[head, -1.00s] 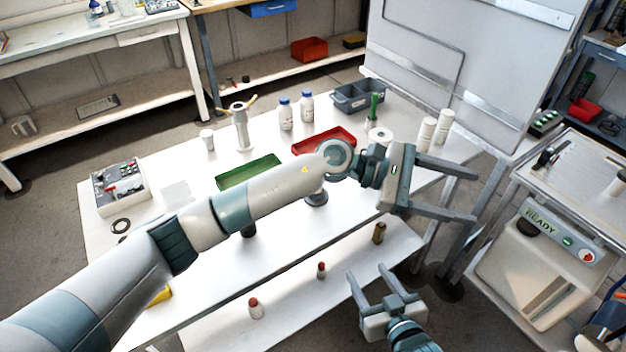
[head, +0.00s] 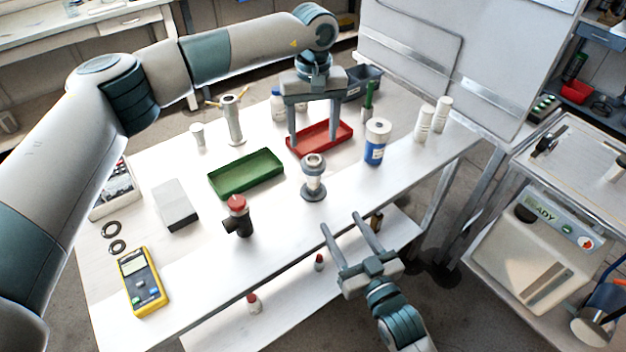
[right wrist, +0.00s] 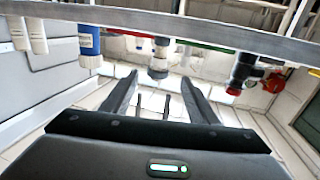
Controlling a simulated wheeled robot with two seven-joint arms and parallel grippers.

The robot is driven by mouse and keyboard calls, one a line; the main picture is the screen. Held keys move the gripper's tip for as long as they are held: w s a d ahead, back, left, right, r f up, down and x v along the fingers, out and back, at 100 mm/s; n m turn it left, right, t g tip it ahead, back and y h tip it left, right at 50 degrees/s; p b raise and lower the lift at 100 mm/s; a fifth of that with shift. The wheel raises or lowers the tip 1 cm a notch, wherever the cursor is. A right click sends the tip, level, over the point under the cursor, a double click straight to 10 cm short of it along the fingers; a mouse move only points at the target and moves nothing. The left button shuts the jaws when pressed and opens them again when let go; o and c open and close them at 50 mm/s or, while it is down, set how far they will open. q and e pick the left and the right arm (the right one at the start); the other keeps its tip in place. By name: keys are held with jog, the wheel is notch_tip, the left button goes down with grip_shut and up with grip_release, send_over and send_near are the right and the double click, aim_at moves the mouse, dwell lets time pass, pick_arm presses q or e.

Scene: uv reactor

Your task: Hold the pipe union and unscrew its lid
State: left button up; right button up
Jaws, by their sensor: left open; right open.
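What looks like the pipe union (head: 313,190) stands upright near the front middle of the table. It is a grey and pale fitting with a round top, its lid (head: 314,161), and a wide grey foot. It also shows, upside down, in the right wrist view (right wrist: 158,60). My left gripper (head: 314,141) is open and empty, pointing down, just above and behind the lid in the head view. My right gripper (head: 341,221) is open and empty in front of the table edge, its fingers aimed towards the union. Its fingers (right wrist: 160,85) show apart in the right wrist view.
A black pipe piece with red cap (head: 239,217) stands left of the union. A blue-labelled container (head: 376,145) stands to its right. Red (head: 337,146) and green (head: 245,173) trays lie behind. A yellow meter (head: 143,283) lies front left. The table's front edge is near my right gripper.

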aim_at(317, 182)
jog(key=shift+w, duration=0.15)
jog(key=x, duration=1.7)
jog(key=shift+a, duration=0.15)
grip_shut()
pick_arm(q)
jog(key=m, duration=0.9)
